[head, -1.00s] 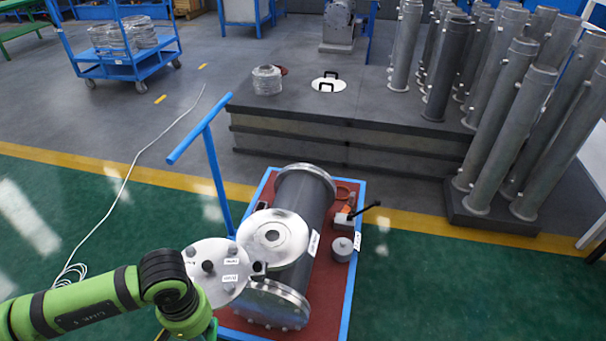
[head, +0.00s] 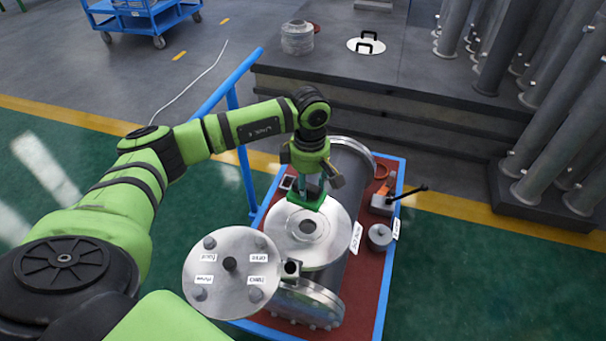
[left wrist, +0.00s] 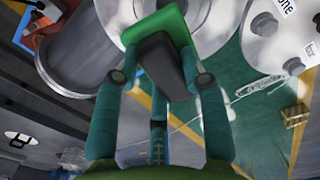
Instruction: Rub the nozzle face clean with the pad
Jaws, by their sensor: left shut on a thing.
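The nozzle face (head: 284,240) is a round, bright metal flange with a dark hole in its middle, on top of the dark shell (head: 345,187). My left gripper (head: 308,190) is shut on the pad (head: 306,203), a green block at the flange's far edge. In the left wrist view the fingers hold the pad's dark handle, with the green pad (left wrist: 158,22) beyond it against the flange (left wrist: 114,12). The pad seems to lie on or just above the face; contact cannot be told. It hides part of the face. My right gripper is not in view.
A round plate (head: 229,281) with several knobs and labels stands just left of the nozzle. The shell rests on a red-topped, blue-edged cart (head: 374,285). A grey weight (head: 379,236) and an orange tool with a black handle (head: 384,203) lie right of it.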

